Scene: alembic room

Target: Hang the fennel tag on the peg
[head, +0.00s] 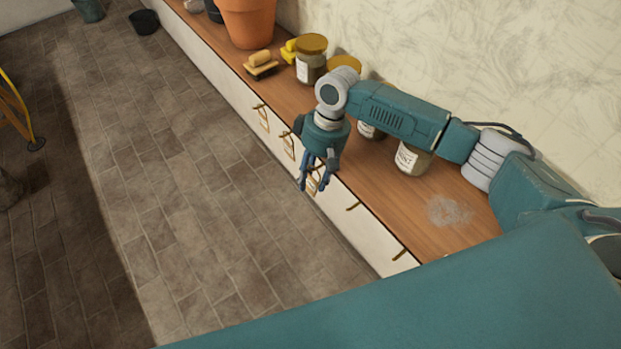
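Paper tags hang from pegs along the white front below the wooden shelf. One tag (264,119) is at the far end and a second tag (289,147) is nearer. A third tag (313,184) shows between the fingers of my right gripper (314,185), which point down at the shelf's front edge. The fingers look apart, with no clear grip on that tag; its top is hidden behind them. Two pegs are bare: one peg (353,207) right of the gripper and another peg (399,255) nearest me. I cannot read which tag is fennel. My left gripper is out of view.
The wooden shelf (375,190) carries a terracotta pot (248,22), a brush (261,65), a gold-lidded jar (311,62) and a labelled jar (411,160) under my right arm. A pale powdery patch (448,211) lies at the near end.

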